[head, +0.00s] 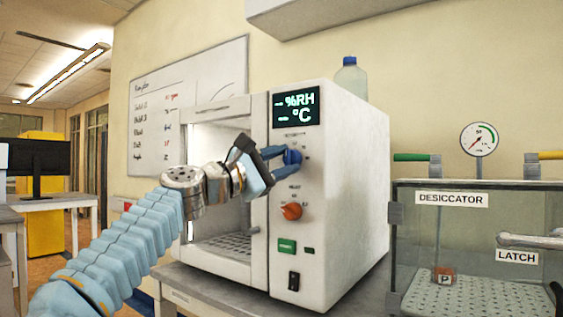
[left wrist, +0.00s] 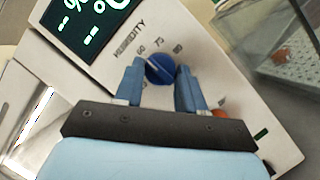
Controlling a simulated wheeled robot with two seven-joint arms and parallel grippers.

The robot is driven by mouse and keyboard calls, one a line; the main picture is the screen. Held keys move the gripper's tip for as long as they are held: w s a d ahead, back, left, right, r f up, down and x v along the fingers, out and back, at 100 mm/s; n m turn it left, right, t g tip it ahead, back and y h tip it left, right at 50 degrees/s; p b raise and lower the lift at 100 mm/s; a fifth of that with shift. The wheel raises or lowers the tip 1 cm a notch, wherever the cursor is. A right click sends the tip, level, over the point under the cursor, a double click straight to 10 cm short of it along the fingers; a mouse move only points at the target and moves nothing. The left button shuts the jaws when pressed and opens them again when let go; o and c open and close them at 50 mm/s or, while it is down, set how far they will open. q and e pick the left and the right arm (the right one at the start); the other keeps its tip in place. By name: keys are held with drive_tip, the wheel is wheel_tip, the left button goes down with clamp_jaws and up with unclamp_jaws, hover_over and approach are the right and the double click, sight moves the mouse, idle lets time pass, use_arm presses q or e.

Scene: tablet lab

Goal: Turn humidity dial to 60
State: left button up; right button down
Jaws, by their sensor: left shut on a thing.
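The humidity dial (head: 292,157) is a blue knob on the white chamber's front panel, below the display. My left gripper (head: 281,160) is shut on the dial, with one blue finger on each side in the left wrist view (left wrist: 160,82). My right gripper is not in view.
The display (head: 296,106) shows dashes before %RH and °C. An orange knob (head: 291,211), a green button (head: 287,246) and a black switch (head: 294,281) are lower on the panel. A glass desiccator (head: 477,275) stands to the right. A bottle (head: 350,80) stands on top of the chamber.

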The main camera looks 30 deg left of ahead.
use_arm(q)
drive_tip(key=o, duration=1)
drive_tip(key=shift+o, duration=0.2)
drive_tip(key=shift+s+a+f, duration=0.1)
drive_tip(key=shift+s+f, duration=0.1)
drive_tip(key=shift+s, duration=0.05)
drive_tip(key=b+v, duration=0.4)
drive_tip(key=v, duration=0.9)
drive_tip(key=shift+b, duration=0.4)
drive_tip(key=shift+s+r, duration=0.1)
drive_tip(key=shift+s, duration=0.05)
